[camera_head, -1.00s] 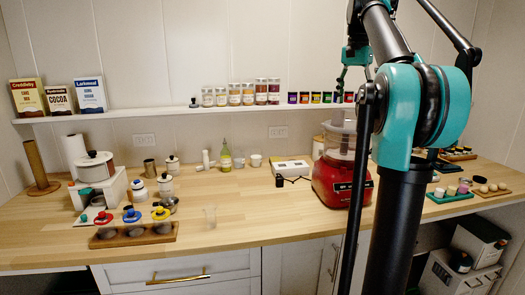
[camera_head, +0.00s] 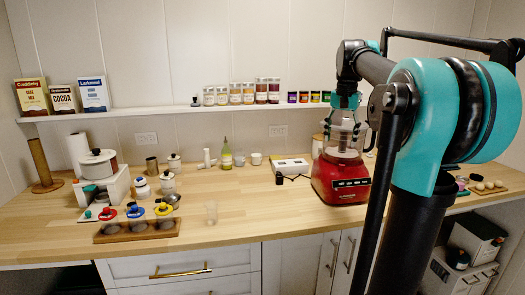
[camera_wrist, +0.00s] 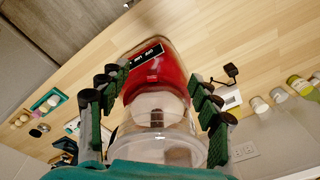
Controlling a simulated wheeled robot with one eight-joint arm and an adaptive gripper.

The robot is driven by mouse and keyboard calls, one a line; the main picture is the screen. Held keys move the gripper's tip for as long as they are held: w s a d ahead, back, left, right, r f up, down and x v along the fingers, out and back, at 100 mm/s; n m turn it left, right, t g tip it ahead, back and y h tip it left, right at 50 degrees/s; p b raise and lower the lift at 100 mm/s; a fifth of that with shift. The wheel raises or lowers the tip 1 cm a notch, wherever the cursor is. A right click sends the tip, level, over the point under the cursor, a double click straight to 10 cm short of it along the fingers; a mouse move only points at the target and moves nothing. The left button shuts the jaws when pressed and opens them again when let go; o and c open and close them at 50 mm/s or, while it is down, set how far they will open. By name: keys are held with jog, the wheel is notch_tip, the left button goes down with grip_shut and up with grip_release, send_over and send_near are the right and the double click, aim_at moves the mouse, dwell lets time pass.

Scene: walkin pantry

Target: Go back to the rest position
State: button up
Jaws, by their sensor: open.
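My gripper (camera_head: 343,128) hangs from my arm in front of the back wall, at the top of the red food processor (camera_head: 342,182) in the head view. In the wrist view my gripper (camera_wrist: 155,108) is open, with green-padded fingers spread left and right. The food processor's clear bowl (camera_wrist: 155,135) and red base (camera_wrist: 155,75) show between the fingers. I see nothing held. I cannot tell whether the fingers touch the bowl.
A wall shelf (camera_head: 160,111) carries spice jars (camera_head: 248,93) and boxes. The counter's front middle is mostly clear.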

jog(key=s+a+f+n+t, duration=0.1)
jog(key=s+a+f+n, duration=0.1)
jog(key=s+f, duration=0.6)
jog(key=s+a+f+n+t, duration=0.1)
jog(key=s+f, duration=0.7)
jog(key=f, duration=0.8)
jog(key=s+a+f+n+t, duration=0.1)
jog(key=s+a+f+n, duration=0.2)
jog(key=s+f, duration=0.4)
notch_tip(320, 180, down, 6)
jog(key=shift+s+a+r+n, duration=0.1)
jog(key=shift+s+a+n, duration=0.3)
jog(key=shift+a, duration=0.05)
